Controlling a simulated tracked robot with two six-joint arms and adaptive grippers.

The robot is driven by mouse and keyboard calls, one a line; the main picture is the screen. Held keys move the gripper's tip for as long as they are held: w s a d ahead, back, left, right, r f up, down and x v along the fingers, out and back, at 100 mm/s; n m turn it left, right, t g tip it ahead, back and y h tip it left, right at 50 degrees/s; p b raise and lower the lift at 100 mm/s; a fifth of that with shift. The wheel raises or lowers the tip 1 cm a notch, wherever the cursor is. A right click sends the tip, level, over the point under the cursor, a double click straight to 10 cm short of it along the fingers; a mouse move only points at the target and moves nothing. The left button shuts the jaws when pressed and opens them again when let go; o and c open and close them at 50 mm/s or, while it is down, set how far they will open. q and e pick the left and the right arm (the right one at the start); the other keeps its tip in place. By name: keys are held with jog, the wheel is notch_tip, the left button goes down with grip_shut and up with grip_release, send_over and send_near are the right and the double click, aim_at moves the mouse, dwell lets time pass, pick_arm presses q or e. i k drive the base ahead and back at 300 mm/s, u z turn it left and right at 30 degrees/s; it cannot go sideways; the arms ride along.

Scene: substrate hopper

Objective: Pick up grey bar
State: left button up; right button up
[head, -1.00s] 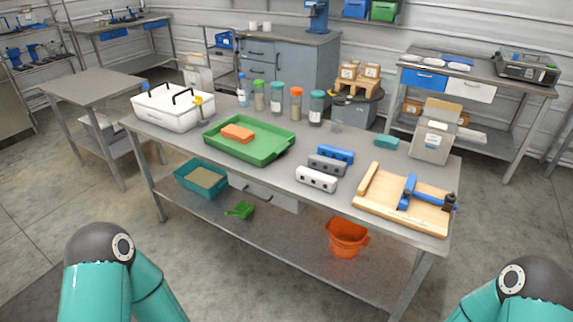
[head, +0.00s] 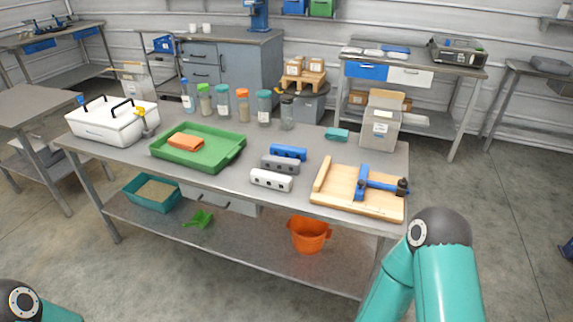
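The grey bar (head: 280,165) lies on the workbench (head: 225,184) between a blue bar (head: 288,152) behind it and a white bar (head: 271,180) in front of it. The three bars lie roughly parallel and close together, and each has dark holes or marks along its front face. Nothing is on top of the grey bar. Only teal and dark grey links of my two arms show, at the lower left and lower right. Both of my grippers are out of the picture.
A wooden board with a blue clamp (head: 362,181) lies right of the bars. A green tray (head: 198,160) with an orange block (head: 186,142) lies left. Several jars (head: 242,107) stand behind. A white box (head: 113,127) and a grey canister (head: 380,122) stand at the ends.

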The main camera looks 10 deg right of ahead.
aim_at(277, 164)
jog(key=u, duration=0.6)
jog(key=i, duration=1.05)
jog(key=z, duration=0.65)
